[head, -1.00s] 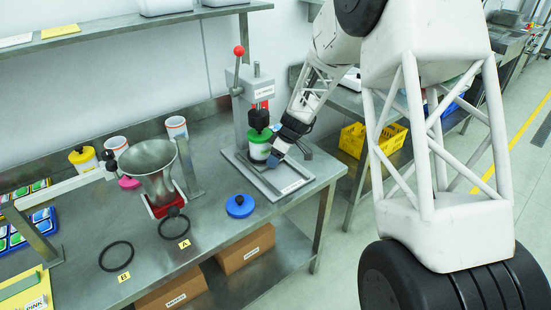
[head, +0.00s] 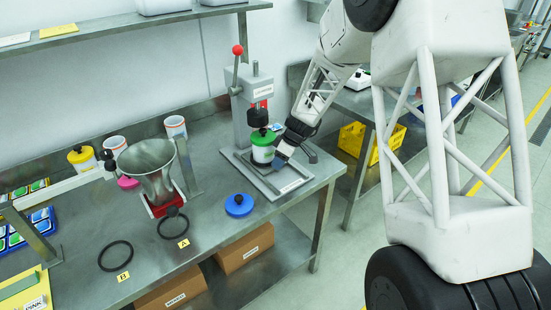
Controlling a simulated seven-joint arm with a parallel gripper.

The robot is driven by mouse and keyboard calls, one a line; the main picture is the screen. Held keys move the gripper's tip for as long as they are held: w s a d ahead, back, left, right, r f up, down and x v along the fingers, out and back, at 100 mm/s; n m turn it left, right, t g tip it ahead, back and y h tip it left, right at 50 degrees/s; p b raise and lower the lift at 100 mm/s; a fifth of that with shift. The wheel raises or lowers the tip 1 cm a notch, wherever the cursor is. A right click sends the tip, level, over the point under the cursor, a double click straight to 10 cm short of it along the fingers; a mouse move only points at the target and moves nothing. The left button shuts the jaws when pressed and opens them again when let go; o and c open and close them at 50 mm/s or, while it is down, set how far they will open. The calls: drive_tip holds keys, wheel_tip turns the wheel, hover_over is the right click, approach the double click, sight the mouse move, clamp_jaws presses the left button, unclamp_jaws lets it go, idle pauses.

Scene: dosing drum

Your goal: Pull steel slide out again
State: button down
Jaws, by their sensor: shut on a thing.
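A grey press (head: 252,98) with a red-knobbed lever (head: 238,50) stands at the right end of the steel bench. A white jar with a green lid (head: 263,137) stands at the press, on or just above its grey base frame (head: 290,186). The steel slide is hard to make out and seems to lie under the jar, mostly hidden by my gripper. My gripper (head: 278,160) reaches down from the right, just right of the jar, and is shut at the slide's front end. Its fingertips are too small to see clearly.
A blue lid (head: 239,205) lies on the bench in front of the press. A metal funnel (head: 150,165) stands to the left over a red piece, near two black rings. White cups and a yellow-lidded jar (head: 82,158) stand behind. A yellow crate (head: 358,142) is at the right.

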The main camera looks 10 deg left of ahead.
drive_tip(key=shift+s+d, duration=3.95)
drive_tip(key=c, duration=0.8)
unclamp_jaws()
drive_tip(key=shift+v, duration=3.85)
drive_tip(key=shift+s+d+r, duration=0.1)
